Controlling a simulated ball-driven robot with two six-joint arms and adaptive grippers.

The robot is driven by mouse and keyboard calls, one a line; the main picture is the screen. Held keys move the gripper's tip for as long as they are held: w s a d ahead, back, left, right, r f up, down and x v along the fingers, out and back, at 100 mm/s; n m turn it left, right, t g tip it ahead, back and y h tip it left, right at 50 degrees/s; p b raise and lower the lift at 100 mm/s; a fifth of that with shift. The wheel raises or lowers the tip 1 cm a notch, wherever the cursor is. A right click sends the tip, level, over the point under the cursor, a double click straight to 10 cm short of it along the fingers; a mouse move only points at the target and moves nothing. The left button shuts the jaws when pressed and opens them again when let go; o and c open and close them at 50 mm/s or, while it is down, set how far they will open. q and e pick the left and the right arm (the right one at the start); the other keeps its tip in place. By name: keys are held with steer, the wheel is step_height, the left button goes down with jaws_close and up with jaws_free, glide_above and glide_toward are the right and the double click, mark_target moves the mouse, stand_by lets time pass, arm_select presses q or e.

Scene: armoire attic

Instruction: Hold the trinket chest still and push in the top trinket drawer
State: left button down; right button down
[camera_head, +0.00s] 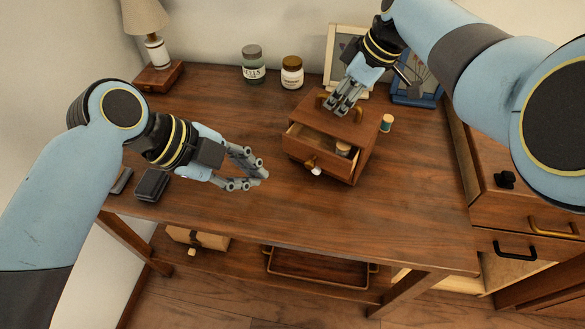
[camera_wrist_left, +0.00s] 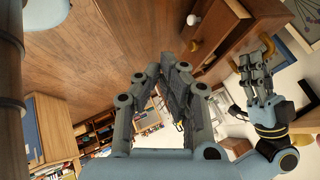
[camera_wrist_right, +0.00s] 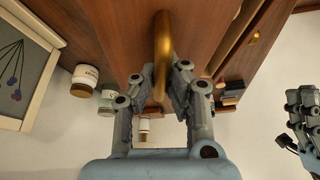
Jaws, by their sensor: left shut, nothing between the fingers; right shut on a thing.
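The wooden trinket chest (camera_head: 362,142) stands on the table. Its top drawer (camera_head: 318,153) is pulled out toward the front left, with a small round item inside and a white knob (camera_head: 316,171) on its front. My right gripper (camera_head: 343,106) is above the chest, shut on the brass handle (camera_wrist_right: 162,45) on its top. My left gripper (camera_head: 258,180) is shut and empty, left of the drawer front and apart from it. In the left wrist view the chest is at the upper right, with the white knob (camera_wrist_left: 193,19) showing.
A green spool (camera_head: 387,123) stands right of the chest. Two jars, a grey one (camera_head: 252,66) and a brown one (camera_head: 291,72), stand behind, by picture frames. A lamp (camera_head: 157,52) is at the back left, a dark box (camera_head: 152,184) at the left edge. The table's front is clear.

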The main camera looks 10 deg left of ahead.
arm_select(q)
steer(key=w+d+f, duration=0.6)
steer(key=shift+w+f, duration=0.35)
